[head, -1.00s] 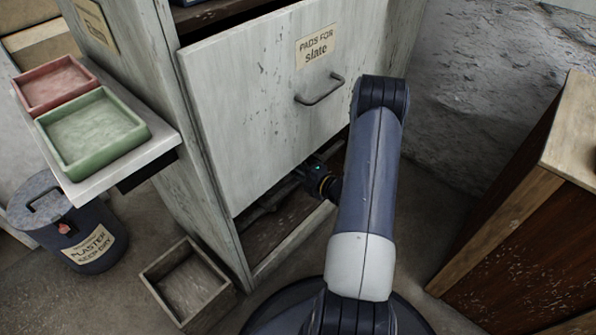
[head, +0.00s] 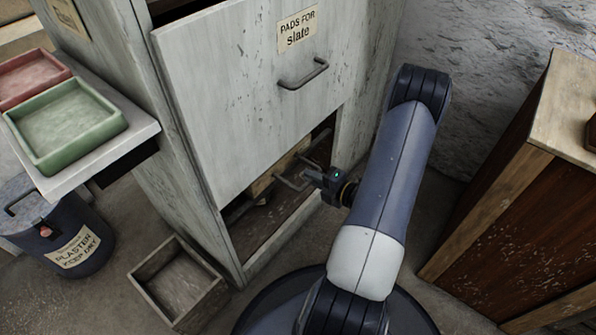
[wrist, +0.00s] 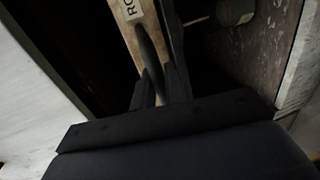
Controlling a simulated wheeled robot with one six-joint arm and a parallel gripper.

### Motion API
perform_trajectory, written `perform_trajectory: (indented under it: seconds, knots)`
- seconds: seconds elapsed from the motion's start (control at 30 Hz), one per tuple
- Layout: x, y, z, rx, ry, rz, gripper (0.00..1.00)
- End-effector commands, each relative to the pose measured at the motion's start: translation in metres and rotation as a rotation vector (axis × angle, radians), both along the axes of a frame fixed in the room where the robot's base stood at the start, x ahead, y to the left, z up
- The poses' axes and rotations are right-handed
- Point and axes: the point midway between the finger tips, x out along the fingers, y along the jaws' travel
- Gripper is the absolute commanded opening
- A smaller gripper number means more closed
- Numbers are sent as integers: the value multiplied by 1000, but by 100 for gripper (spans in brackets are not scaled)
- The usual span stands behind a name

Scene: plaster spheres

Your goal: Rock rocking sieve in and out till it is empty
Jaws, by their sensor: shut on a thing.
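The rocking sieve (head: 262,184) shows as a pale wooden front inside the dark low opening of the cabinet. In the wrist view its wooden face (wrist: 128,22) carries a label of which only "RO" can be read. A dark bar handle (wrist: 150,50) stands off that face. My gripper (head: 308,179) is at the mouth of the opening. In the wrist view my gripper (wrist: 161,82) is shut on the handle, its fingers on either side. The inside of the sieve is hidden, so its contents cannot be told.
Above the opening is a pale panel with a handle (head: 303,75) and a "Pads for slate" label. An empty-looking wooden box (head: 178,285) stands on the floor at left, near a plaster bin (head: 62,235). A brown cabinet (head: 500,205) stands at right.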

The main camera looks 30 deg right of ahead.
Motion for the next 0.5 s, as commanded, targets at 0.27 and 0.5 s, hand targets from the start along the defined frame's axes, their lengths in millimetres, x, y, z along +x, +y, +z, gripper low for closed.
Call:
perform_trajectory:
  seconds: [0.27, 0.5]
  knots:
    - [-28, -11, -1, -2, 1, -6, 0]
    - [-30, -11, -1, -1, 4, -5, 0]
